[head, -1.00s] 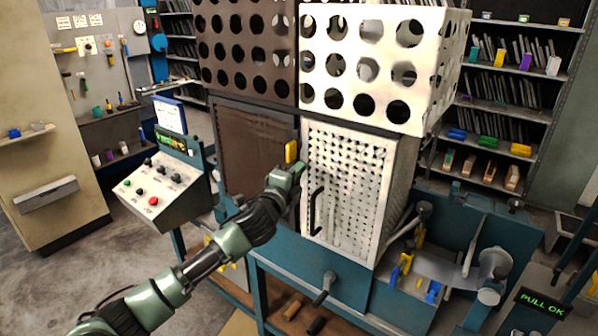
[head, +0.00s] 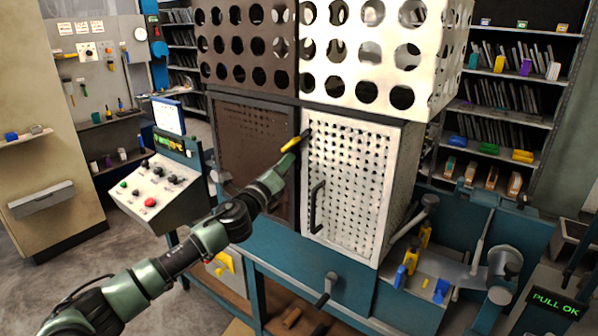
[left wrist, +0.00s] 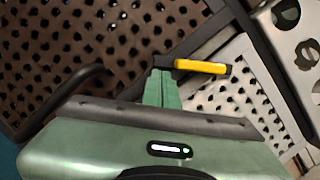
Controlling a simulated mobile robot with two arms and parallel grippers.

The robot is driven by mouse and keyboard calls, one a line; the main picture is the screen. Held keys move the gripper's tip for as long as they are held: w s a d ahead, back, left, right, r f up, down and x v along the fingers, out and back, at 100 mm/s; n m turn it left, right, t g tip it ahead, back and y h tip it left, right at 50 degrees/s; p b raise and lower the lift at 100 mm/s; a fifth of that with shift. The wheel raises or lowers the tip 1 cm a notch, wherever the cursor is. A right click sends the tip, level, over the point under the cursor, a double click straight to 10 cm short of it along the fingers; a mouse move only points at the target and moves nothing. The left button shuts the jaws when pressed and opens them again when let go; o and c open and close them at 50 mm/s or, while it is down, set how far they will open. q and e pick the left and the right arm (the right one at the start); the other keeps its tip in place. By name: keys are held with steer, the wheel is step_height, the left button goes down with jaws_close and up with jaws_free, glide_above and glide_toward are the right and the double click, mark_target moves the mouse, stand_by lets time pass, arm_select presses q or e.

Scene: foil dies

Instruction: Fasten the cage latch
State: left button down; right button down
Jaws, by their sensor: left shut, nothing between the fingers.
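The cage has a white perforated door (head: 350,185) with a black bar handle (head: 317,207), and it looks closed against its frame. Left of it is a brown perforated panel (head: 245,140). The latch lever (head: 291,144), yellow with a black end, sits at the post between them, tilted up to the right. My left gripper (head: 288,161) is shut and empty just below the lever. In the left wrist view, its fingertips (left wrist: 163,78) are against or very near the black part of the lever, beside its yellow grip (left wrist: 203,67). My right gripper is not in view.
A control console (head: 155,185) with buttons stands left of the machine. A crank handle (head: 325,288) sticks out below the door. A blue bench section (head: 480,235) with levers is at the right. Shelves (head: 510,110) stand behind.

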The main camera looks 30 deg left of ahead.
arm_select(q)
steer(key=m+b, duration=0.1)
steer(key=m, duration=0.1)
steer(key=a+m+h+b, duration=0.1)
steer(key=a+m+b, duration=0.1)
steer(key=m, duration=0.1)
steer(key=shift+w+r+m+h, duration=0.1)
steer(key=shift+r+m+h, duration=0.2)
steer(key=shift+r+h, duration=0.1)
steer(key=m, duration=0.1)
steer(key=r+m+h+b, duration=0.1)
steer(key=m, duration=0.1)
steer(key=shift+a+t, duration=0.3)
steer(key=shift+a, duration=0.1)
steer(key=shift+a+r, duration=0.1)
steer(key=shift+r, duration=0.1)
steer(key=b, duration=1)
glide_toward(285, 143)
steer(key=s+f, duration=0.3)
steer(key=f, duration=0.2)
steer(key=shift+s+a, duration=0.15)
steer(key=shift+s, duration=0.2)
